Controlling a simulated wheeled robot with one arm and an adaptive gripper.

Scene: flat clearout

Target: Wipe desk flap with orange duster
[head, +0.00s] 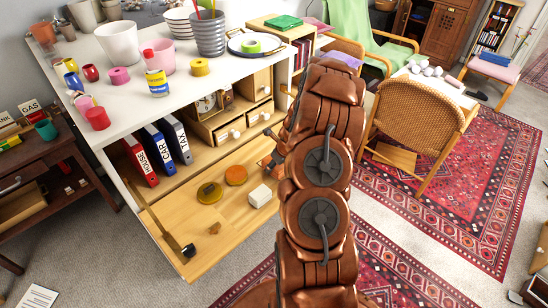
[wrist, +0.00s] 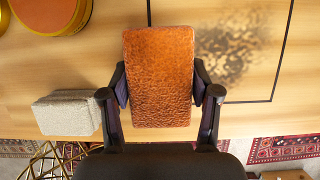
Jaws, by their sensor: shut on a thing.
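My gripper (wrist: 160,88) is shut on the orange duster (wrist: 160,50), a textured rectangular block, in the wrist view. The duster is over the wooden desk flap (wrist: 60,80); I cannot tell whether it touches it. A dark speckled smudge (wrist: 228,52) lies on the flap just right of the duster, inside a thin dark outline. In the head view the lowered flap (head: 230,232) shows in front of the desk's compartments. There my arm hides most of the gripper, and only a bit of orange shows beside it.
On the flap are a pale block (head: 260,195), an orange disc (head: 236,175), a yellow-rimmed round tin (head: 209,193) and a small brown lump (head: 214,228). Binders (head: 160,149) stand in the desk. Pots and cups crowd the white top (head: 125,108). A wicker chair (head: 420,105) stands right.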

